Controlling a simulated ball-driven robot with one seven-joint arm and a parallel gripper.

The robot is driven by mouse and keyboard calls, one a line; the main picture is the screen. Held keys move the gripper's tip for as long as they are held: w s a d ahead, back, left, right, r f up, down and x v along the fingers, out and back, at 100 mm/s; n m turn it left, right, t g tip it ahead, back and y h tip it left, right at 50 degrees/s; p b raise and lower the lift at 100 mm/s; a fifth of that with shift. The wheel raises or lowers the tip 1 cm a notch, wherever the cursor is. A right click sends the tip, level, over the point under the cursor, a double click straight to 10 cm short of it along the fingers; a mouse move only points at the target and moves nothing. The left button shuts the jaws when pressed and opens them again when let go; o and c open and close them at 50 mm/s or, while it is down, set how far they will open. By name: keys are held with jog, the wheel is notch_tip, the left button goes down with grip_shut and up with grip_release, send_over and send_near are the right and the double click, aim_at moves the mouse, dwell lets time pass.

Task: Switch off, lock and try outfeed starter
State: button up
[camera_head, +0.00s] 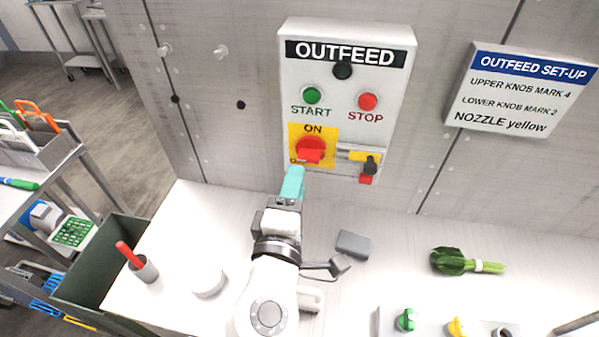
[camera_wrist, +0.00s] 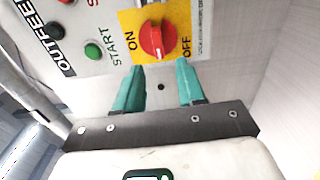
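The OUTFEED starter box (camera_head: 345,75) is on the wall, with a green START button (camera_head: 312,95) and a red STOP button (camera_head: 368,101). Its red rotary knob (camera_head: 311,148) sits on a yellow plate marked ON and OFF; it also shows in the wrist view (camera_wrist: 156,40). I cannot tell its exact setting. A black-and-yellow piece with a red block (camera_head: 367,179), perhaps a padlock, is at the box's lower right. My gripper (camera_head: 293,180) is just below the knob. In the wrist view its teal fingers (camera_wrist: 159,80) are apart, with nothing between them, short of the knob.
An OUTFEED SET-UP sign (camera_head: 525,88) is on the wall at right. On the white counter are a grey block (camera_head: 353,244), a bunch of greens (camera_head: 465,262), a cup with a red pen (camera_head: 146,270) and a panel with coloured knobs (camera_head: 388,322). A green bin (camera_head: 95,262) stands left.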

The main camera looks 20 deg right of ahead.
jog(key=shift+b+v, duration=0.4)
jog(key=shift+v, duration=1.85)
jog(key=shift+s, duration=0.1)
